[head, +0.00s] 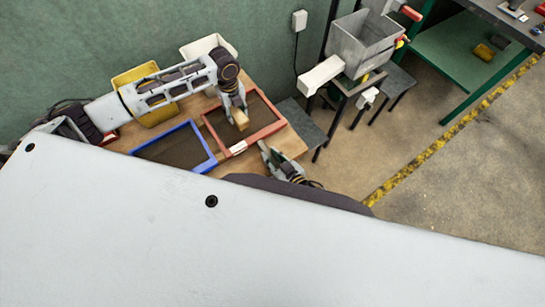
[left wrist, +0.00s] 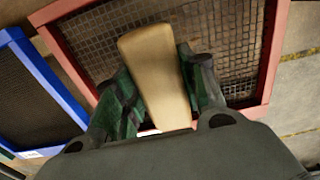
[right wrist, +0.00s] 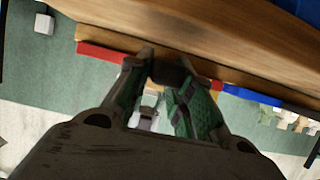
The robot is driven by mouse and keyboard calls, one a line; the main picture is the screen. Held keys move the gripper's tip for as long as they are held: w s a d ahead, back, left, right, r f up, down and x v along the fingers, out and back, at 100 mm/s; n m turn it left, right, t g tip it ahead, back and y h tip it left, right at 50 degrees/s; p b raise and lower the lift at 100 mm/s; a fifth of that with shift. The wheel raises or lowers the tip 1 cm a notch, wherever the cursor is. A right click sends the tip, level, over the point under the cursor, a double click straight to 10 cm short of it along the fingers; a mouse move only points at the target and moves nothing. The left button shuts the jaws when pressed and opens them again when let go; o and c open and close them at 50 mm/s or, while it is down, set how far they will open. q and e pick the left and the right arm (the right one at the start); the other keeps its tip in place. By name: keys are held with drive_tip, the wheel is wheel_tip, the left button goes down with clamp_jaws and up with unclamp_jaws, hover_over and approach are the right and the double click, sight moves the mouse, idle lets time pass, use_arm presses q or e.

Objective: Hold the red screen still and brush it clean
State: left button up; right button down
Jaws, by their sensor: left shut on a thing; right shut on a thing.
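The red screen (head: 268,131) lies on the wooden table, a red frame around dark mesh; it also shows in the left wrist view (left wrist: 75,45). My right gripper (head: 266,151) is shut at the screen's front edge. In the right wrist view the red frame (right wrist: 100,52) runs behind its fingers; the exact grip is partly hidden.
A blue-framed screen (head: 205,163) lies close left of the red one. A yellow bin (head: 135,74) and a white bin (head: 205,45) stand behind, by the green wall. A grey hopper machine (head: 362,45) stands to the right. Open floor lies right of the table.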

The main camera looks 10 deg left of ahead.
use_arm(q)
drive_tip(key=shift+s+a+f, duration=0.2)
drive_tip(key=shift+s, duration=0.05)
drive_tip(key=shift+s+a, duration=1)
drive_tip(key=shift+s, duration=0.2)
drive_tip(key=shift+r, duration=0.1)
drive_tip(key=shift+s+a, duration=0.15)
drive_tip(key=shift+s+a+r, duration=0.25)
drive_tip(key=shift+s+a, duration=0.8)
drive_tip(key=shift+w, duration=0.1)
drive_tip(key=shift+w+a+f, duration=0.15)
drive_tip(key=shift+w+a, duration=1)
drive_tip(key=shift+a, duration=0.15)
